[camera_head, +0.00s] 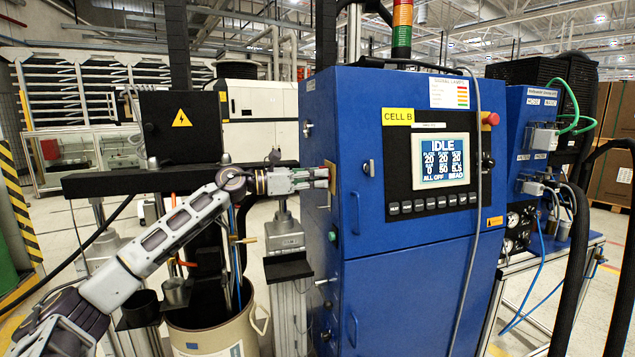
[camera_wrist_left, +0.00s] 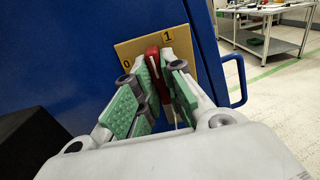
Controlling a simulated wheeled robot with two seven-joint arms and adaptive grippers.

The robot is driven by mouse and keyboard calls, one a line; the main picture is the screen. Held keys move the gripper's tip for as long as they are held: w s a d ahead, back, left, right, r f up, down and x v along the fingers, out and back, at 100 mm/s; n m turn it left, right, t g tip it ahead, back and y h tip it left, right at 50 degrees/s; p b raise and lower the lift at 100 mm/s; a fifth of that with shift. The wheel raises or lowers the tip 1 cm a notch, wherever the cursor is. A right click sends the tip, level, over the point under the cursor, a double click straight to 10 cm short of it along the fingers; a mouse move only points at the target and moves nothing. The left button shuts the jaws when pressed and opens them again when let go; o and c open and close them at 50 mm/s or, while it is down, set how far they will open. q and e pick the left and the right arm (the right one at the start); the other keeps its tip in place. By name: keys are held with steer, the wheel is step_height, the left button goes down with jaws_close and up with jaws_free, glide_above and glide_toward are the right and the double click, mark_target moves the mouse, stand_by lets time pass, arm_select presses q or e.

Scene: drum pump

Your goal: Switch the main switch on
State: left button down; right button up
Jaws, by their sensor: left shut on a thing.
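The main switch is a red handle (camera_wrist_left: 154,57) on a yellow-brown plate (camera_wrist_left: 183,43) marked 0 and 1, on the side of the blue cabinet (camera_head: 420,278). In the head view the plate (camera_head: 331,172) shows as a small patch on the cabinet's left side. My left gripper (camera_head: 327,178) reaches it from the left. In the left wrist view the green-padded fingers (camera_wrist_left: 158,90) are shut on the red handle. The handle's upper end lies between the two marks, nearer the 1. Its lower part is partly hidden by the fingers. My right gripper is not in view.
The cabinet's screen (camera_head: 443,160) reads IDLE. A door handle (camera_wrist_left: 238,80) sticks out beside the plate. A drum (camera_head: 215,335) and a grey post (camera_head: 285,235) stand below my left arm. A black box with a warning sign (camera_head: 182,118) is behind it.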

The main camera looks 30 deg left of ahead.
arm_select(q)
steer(key=shift+f+m, duration=0.2)
steer(key=shift+m, duration=0.1)
steer(key=c, duration=1.5)
jaws_free()
steer(key=shift+r, duration=0.1)
steer(key=shift+s+a, duration=0.15)
steer(key=v, duration=1.1)
steer(key=shift+s+a, duration=0.2)
stand_by(0.5)
stand_by(0.7)
